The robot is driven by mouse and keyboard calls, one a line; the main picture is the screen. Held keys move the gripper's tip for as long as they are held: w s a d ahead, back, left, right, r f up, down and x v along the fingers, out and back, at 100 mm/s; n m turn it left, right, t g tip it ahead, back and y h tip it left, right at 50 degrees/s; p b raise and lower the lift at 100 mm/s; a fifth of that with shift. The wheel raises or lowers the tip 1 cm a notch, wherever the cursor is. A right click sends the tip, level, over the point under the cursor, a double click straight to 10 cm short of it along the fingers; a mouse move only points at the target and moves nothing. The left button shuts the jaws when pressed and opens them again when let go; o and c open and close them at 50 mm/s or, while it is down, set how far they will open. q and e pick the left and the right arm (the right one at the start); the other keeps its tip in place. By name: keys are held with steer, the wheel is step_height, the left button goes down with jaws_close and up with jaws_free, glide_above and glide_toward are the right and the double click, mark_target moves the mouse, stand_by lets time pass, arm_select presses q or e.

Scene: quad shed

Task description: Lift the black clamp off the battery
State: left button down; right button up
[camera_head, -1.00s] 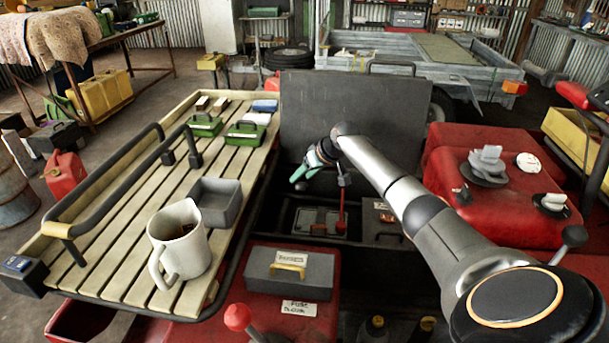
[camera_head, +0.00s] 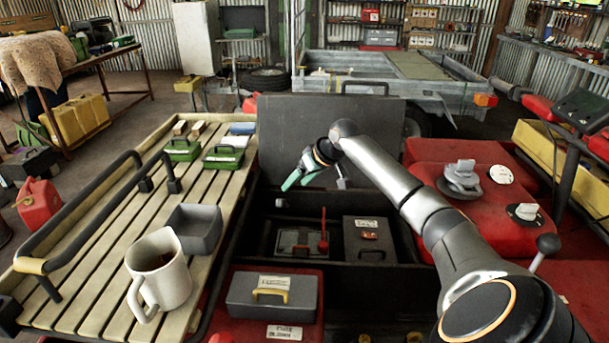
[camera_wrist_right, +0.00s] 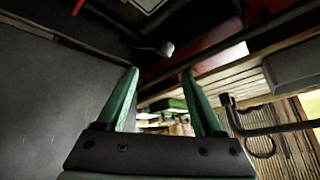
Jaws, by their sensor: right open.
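The battery (camera_head: 291,242) sits in the dark open compartment, its top partly visible. A red clamp (camera_head: 323,236) stands upright at its right side. A small dark grey knob (camera_head: 281,203) shows behind and left of it; it looks like the upper end of the black clamp, whose lower part is lost in shadow. My right gripper (camera_head: 298,181), with teal fingers, is open and empty above the knob, apart from it. In the right wrist view the knob (camera_wrist_right: 165,48) shows beyond the gap between the open fingertips (camera_wrist_right: 160,72). My left gripper is out of view.
An upright grey lid panel (camera_head: 310,125) stands behind the compartment. A grey box (camera_head: 368,240) sits right of the battery, and a labelled grey box (camera_head: 272,296) in front. The slatted rack (camera_head: 110,230) at left holds a mug (camera_head: 160,275) and a grey tray (camera_head: 197,228).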

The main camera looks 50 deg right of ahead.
steer(key=shift+v, duration=1.75)
